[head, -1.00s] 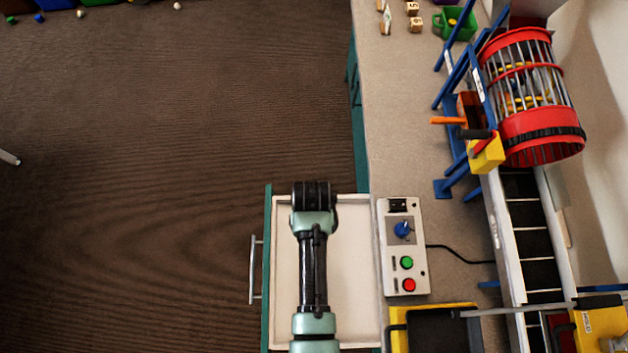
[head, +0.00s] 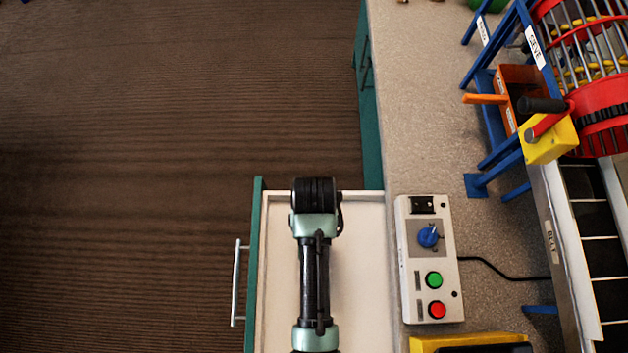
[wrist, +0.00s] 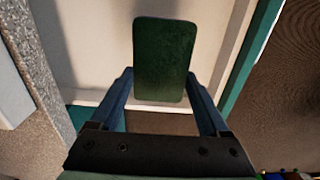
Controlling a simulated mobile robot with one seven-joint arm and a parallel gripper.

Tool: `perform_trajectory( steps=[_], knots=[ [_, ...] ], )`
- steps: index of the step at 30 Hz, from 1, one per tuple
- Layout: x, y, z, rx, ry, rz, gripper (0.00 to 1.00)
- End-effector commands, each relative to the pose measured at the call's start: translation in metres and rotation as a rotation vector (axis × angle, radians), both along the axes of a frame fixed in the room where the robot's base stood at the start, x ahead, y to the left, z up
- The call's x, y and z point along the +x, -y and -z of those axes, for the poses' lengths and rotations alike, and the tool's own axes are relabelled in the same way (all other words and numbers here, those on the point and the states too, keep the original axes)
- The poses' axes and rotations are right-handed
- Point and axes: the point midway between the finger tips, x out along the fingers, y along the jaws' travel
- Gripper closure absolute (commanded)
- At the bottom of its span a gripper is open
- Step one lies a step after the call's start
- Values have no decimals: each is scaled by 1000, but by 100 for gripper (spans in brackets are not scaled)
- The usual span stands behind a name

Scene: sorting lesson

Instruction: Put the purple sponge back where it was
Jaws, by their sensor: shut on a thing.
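My gripper (wrist: 163,108) is shut on a dark green block (wrist: 165,58) with rounded corners, its fingers on both sides of it. The block looks like a sponge seen from its green face; no purple shows on it. The open drawer has a pale inside (head: 362,270) and a teal front (head: 254,270). The gripper and block are over the drawer, whose pale floor also shows in the wrist view (wrist: 95,45). In the head view my arm hides the gripper and the block. I cannot tell how high the block is above the drawer floor.
A control box (head: 430,285) with a blue knob and green and red buttons stands on the counter (head: 420,100) right of the drawer. A yellow-edged tray (head: 470,340), a belt (head: 590,230) and a red drum sieve (head: 590,100) are farther right. The floor at left is clear.

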Motion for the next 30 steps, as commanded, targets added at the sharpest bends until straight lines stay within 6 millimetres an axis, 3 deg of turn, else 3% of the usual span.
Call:
perform_trajectory(
  steps=[3, 15, 28, 29, 30],
  knots=[
    [-1, 0, 24, 0, -3, 0, 73],
    [0, 0, 71, 0, -1, 0, 73],
    [0, 0, 78, 0, 0, 0, 73],
    [0, 0, 78, 0, 0, 0, 19],
    [0, 0, 77, 0, 1, 0, 12]
  ],
)
